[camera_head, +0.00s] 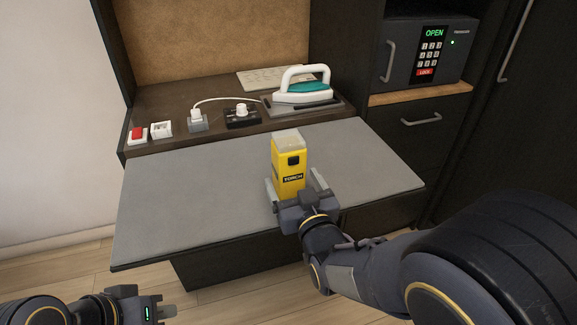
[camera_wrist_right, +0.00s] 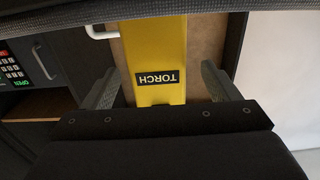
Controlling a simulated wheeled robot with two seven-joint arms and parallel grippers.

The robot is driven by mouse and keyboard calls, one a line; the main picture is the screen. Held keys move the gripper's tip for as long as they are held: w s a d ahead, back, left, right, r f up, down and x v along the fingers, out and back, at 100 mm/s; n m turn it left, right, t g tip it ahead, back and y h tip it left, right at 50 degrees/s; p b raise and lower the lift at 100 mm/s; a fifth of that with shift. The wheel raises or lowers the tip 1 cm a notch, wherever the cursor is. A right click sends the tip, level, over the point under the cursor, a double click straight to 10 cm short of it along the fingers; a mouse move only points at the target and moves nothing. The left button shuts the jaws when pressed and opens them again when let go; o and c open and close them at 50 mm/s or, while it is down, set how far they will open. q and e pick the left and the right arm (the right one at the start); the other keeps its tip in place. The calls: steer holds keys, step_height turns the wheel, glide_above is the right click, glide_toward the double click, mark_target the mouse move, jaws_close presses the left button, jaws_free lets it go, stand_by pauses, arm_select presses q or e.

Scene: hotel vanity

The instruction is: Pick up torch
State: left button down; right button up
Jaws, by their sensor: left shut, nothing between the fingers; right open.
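The yellow torch (camera_head: 289,165) stands upright near the middle of the grey pull-out surface (camera_head: 190,190), with its clear top up and a dark label reading TORCH. My right gripper (camera_head: 296,187) is open, with one finger on each side of the torch's lower part. In the right wrist view the torch (camera_wrist_right: 155,60) appears upside down between the two fingers (camera_wrist_right: 158,85), with gaps on both sides. My left gripper (camera_head: 168,312) is shut and empty at the lower left, away from the surface; only part of it shows.
Behind the grey surface, a shelf holds an iron (camera_head: 302,90), a plug adapter (camera_head: 198,120), a black socket block (camera_head: 242,116), a red switch (camera_head: 138,134) and a white switch (camera_head: 161,129). A safe (camera_head: 428,52) stands at the right. The surface's left part is clear.

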mark_target(297, 144)
steer(key=x, duration=0.5)
steer(key=shift+d+r, duration=0.1)
steer(key=shift+r, duration=0.05)
steer(key=shift+s, duration=0.1)
steer(key=c, duration=1.3)
steer(key=shift+r, duration=0.5)
step_height(297, 144, up, 3)
steer(key=shift+s+r+p, duration=0.1)
steer(key=shift+p, duration=0.45)
steer(key=s+r+p, duration=0.1)
steer(key=r, duration=0.1)
steer(key=s+d+r+p, duration=0.1)
steer(key=s+r, duration=0.1)
steer(key=s+r+p, duration=0.1)
steer(key=s+r, duration=0.1)
steer(key=shift+d+r, duration=0.1)
steer(key=shift+d, duration=0.2)
steer(key=shift+s+d+r+p, duration=0.45)
steer(key=shift+s+r+p, duration=0.65)
steer(key=shift+s+p, duration=0.25)
steer(key=shift+s+d+r+p, duration=0.45)
steer(key=shift+s+r+p, duration=0.65)
steer(key=shift+s+p, duration=0.3)
steer(key=shift+s+d+r+p, duration=0.45)
steer(key=shift+s+r+p, duration=0.65)
steer(key=shift+s+p, duration=0.25)
